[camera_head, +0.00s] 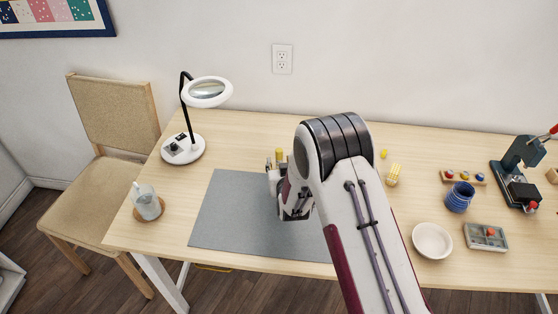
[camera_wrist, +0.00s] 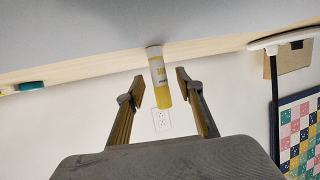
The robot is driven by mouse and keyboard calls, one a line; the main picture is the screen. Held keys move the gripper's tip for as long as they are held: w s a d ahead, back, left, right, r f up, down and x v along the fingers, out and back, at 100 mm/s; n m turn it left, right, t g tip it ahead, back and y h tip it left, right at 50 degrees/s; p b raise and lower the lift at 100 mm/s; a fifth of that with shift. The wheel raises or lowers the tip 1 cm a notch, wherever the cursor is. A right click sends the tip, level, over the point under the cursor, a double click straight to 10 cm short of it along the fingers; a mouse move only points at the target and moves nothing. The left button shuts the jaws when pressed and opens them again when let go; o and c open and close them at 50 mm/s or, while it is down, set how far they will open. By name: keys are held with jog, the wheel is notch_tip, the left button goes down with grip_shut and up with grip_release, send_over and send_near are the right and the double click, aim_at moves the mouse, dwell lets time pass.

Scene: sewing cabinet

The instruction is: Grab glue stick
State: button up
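The glue stick (camera_wrist: 158,75) is a pale tube with a yellow end, upright on the table in the upside-down wrist view. In the head view its yellow top (camera_head: 279,154) shows just behind my gripper, near the far edge of the grey mat (camera_head: 232,210). My gripper (camera_wrist: 157,86) is open. In the wrist view its fingers appear on either side of the glue stick, with a gap on each side and no visible contact. In the head view my arm hides most of the gripper and the stick's lower part.
A magnifier lamp (camera_head: 184,148) stands left, behind a glass cup (camera_head: 146,203) on a coaster. To the right are small yellow items (camera_head: 393,175), a white bowl (camera_head: 432,241), a blue jar (camera_head: 459,197) and a sectioned tray (camera_head: 486,236). The mat's left part is clear.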

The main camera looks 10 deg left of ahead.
jog(key=shift+x, duration=1.25)
grip_shut()
